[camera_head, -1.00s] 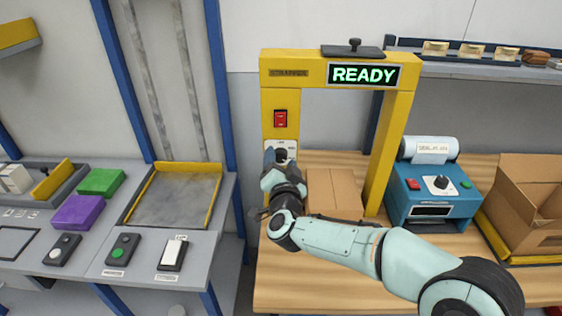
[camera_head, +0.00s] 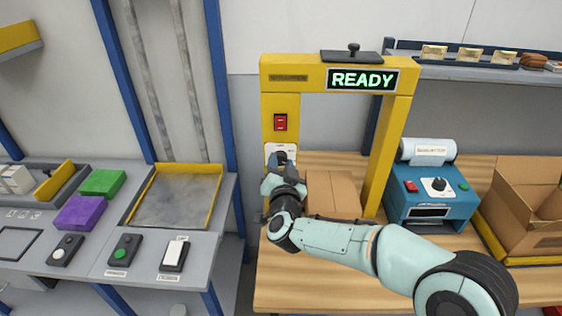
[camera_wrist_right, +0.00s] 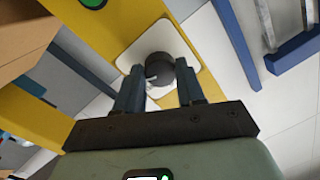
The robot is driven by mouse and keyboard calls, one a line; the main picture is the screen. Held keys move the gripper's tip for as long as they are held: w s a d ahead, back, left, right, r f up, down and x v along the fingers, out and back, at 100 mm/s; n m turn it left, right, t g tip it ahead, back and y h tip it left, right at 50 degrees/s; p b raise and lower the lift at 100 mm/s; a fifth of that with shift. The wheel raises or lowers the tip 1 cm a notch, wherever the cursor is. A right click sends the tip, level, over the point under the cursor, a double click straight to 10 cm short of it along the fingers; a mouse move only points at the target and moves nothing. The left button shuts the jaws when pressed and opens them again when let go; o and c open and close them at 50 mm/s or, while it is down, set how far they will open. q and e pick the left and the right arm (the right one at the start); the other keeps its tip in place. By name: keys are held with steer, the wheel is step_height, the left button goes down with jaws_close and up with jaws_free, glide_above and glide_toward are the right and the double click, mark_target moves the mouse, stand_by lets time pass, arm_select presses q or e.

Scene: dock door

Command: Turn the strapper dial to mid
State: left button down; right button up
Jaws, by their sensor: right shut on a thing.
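The yellow strapper frame (camera_head: 281,89) stands on the wooden table, and its display (camera_head: 362,79) reads READY. A red switch (camera_head: 280,122) sits on its left post, above a white dial plate (camera_head: 271,148). My right gripper (camera_head: 281,158) is at this plate and hides most of the dial in the head view. In the right wrist view, the dark round dial (camera_wrist_right: 159,66) sits on the white plate, between the fingers of my right gripper (camera_wrist_right: 157,85), which is shut on it. The dial's pointer setting cannot be read. My left gripper is out of view.
A cardboard box (camera_head: 333,194) lies under the strapper arch, close to my right arm. A blue label printer (camera_head: 432,200) and an open carton (camera_head: 525,205) stand to the right. A grey bench (camera_head: 205,215) with buttons is at the left.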

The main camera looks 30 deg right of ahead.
steer(key=n+p, duration=0.1)
steer(key=n, duration=0.1)
steer(key=n+p, duration=0.3)
steer(key=n, duration=0.1)
steer(key=shift+w+r+g+p, duration=0.1)
steer(key=shift+r+g+p, duration=0.2)
steer(key=shift+n+p, duration=0.7)
steer(key=shift+n, duration=0.4)
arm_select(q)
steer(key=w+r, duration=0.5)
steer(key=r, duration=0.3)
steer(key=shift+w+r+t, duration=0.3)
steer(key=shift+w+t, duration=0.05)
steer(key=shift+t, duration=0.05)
arm_select(e)
steer(key=shift+f+n, duration=0.15)
steer(key=shift+n, duration=0.35)
steer(key=shift+g, duration=0.3)
steer(key=o, duration=1)
steer(key=shift+o, duration=0.2)
